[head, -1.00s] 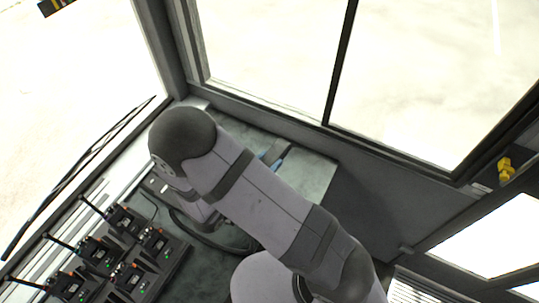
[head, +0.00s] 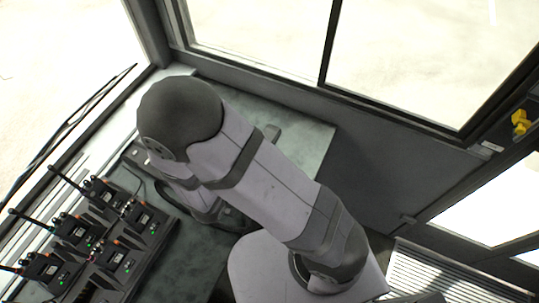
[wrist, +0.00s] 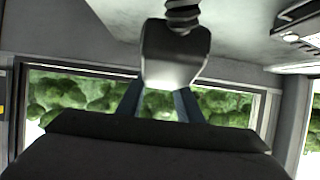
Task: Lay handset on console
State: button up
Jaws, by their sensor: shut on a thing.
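In the wrist view my gripper (wrist: 160,100) has two dark blue fingers reaching up to a smooth grey block, the handset (wrist: 174,58). The gripper is shut on it. A dark coiled cord (wrist: 183,16) runs from the handset's far end out of the top of the picture. In the head view my arm covers the gripper and most of the handset area; only a small grey piece shows beyond the arm's edge, and I cannot tell what it is. The console (head: 308,140) is the grey-green worktop under and around the arm. Whether the handset touches it cannot be told.
Several handheld radios with antennas stand in a black charger (head: 128,262) at the left of the console. Large windows (head: 262,35) border it at the back. The console's right part is bare. A small yellow object (head: 520,122) is on the right wall.

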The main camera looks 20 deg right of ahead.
jog(key=shift+f, duration=4.9)
jog(key=shift+f, duration=0.1)
jog(key=o, duration=1.1)
jog(key=shift+o, duration=0.2)
jog(key=shift+r, duration=0.2)
jog(key=shift+s+a, duration=0.15)
jog(key=shift+a, duration=0.1)
jog(key=b+v, duration=0.1)
jog(key=v, duration=1)
jog(key=shift+s+r+b, duration=0.1)
jog(key=shift+r+b, duration=0.05)
jog(key=shift+b, duration=0.2)
jog(key=shift+o, duration=0.9)
